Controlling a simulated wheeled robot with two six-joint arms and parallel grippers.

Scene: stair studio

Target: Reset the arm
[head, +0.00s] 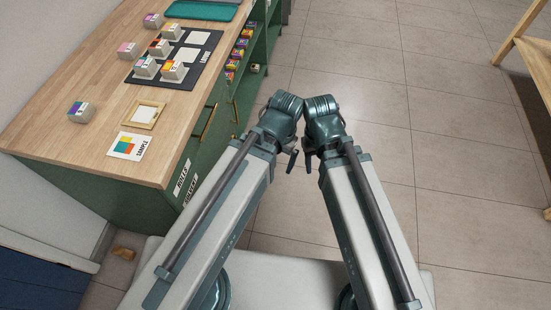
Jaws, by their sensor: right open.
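Both of my arms reach forward from the bottom of the head view, bent at their far ends. My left gripper (292,160) is at the far end of the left arm, mostly hidden by the arm's end, and I cannot tell how its jaws stand. My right gripper (307,161) is close beside it, small and partly hidden, with its jaws open. I see nothing held in either one. Both are over the floor, to the right of the green cabinet, apart from the counter.
A wooden counter (85,131) on a green cabinet (218,148) stands at the left. It bears a dark mat (209,40) with several small boxes, a small wooden frame (143,114), a sample card (129,146) and a teal tray (203,11).

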